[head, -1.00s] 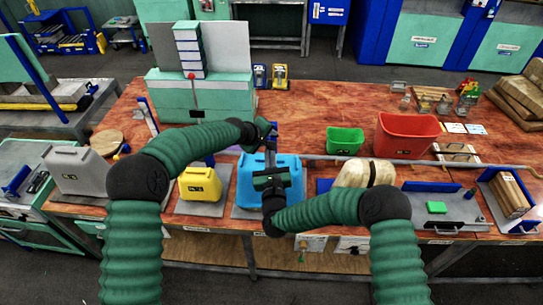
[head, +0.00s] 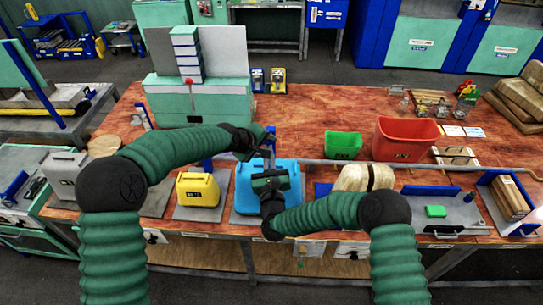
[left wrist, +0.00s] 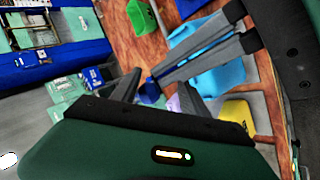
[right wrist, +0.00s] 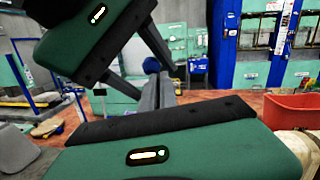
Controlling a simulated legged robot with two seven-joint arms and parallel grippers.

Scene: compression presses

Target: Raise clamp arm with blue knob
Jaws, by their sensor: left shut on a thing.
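The blue knob (right wrist: 152,65) shows in the right wrist view between the fingers of my left gripper. It also shows in the left wrist view (left wrist: 150,92). My left gripper (left wrist: 158,90) is shut on it; the clamp arm itself is mostly hidden by my grippers. In the head view my left gripper (head: 262,148) is above the back of the blue press block (head: 245,190). My right gripper (right wrist: 158,92) is just below and in front of it, its long grey fingers close together and seemingly empty, with their tips near the knob.
A yellow block (head: 198,190) and a grey block (head: 62,168) stand to the left. A green bin (head: 343,144) and a red bin (head: 405,140) stand to the right. A grey pipe (head: 450,167) runs along the table. A teal cabinet (head: 200,100) stands behind.

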